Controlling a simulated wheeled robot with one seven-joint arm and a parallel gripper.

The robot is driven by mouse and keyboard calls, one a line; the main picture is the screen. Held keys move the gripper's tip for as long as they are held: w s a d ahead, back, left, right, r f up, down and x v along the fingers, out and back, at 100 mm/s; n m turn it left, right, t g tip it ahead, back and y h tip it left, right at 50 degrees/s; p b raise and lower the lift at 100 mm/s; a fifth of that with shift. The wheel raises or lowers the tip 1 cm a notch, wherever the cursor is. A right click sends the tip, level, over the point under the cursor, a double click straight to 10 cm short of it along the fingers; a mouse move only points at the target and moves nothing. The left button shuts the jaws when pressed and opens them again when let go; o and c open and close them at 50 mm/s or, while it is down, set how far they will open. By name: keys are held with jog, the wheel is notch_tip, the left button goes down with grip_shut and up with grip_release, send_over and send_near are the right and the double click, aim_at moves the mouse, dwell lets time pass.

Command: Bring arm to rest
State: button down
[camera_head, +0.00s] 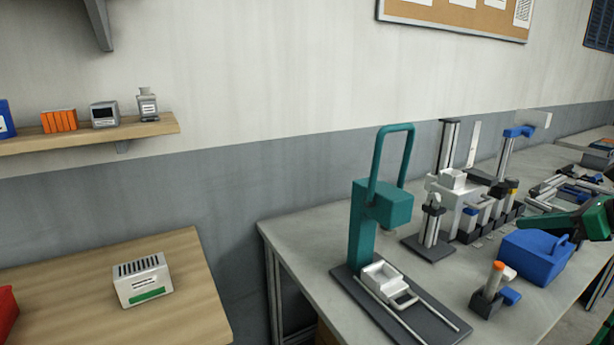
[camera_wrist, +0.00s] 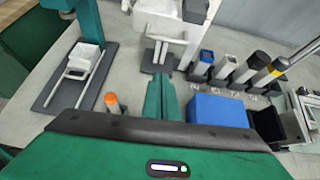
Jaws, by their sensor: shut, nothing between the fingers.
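My gripper (camera_wrist: 160,82) is shut and empty, its green fingers pressed together in the middle of the wrist view. In the head view my gripper (camera_head: 527,225) comes in from the right edge, above the grey table (camera_head: 310,240) and just behind the blue box (camera_head: 535,257). The fingers touch nothing that I can make out. The blue box also shows in the wrist view (camera_wrist: 218,111), to the right of the fingers. Most of my arm is outside the head view.
A teal press (camera_head: 361,225) with a white tray stands on the table's left part. A small grey holder with an orange-topped piece (camera_head: 497,268) sits in front of the blue box. Upright posts and grey tubes (camera_head: 470,215) crowd the middle.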

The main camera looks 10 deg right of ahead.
jog(key=w+a+f+n+g+h, duration=0.1)
jog(key=w+a+f+n+g, duration=0.15)
jog(key=a+n, duration=0.8)
jog(key=w+a+f+n+g, duration=0.2)
jog(key=a+f+n+g, duration=0.15)
jog(key=a+n, duration=0.7)
jog(key=s+a+f+n+h, duration=0.2)
jog(key=s+a+n+h, duration=0.1)
jog(key=s+a+n, duration=0.55)
jog(key=s+d+f+m+g, duration=0.1)
jog(key=s+d+m+g, duration=0.1)
jog(key=s+d, duration=0.3)
jog(key=s+d+f+m+g, duration=0.1)
jog(key=s+d, duration=0.4)
jog(key=s, duration=0.5)
jog(key=shift+s+m+g, duration=0.4)
jog(key=shift+m+g, duration=0.25)
jog(key=shift+g, duration=0.45)
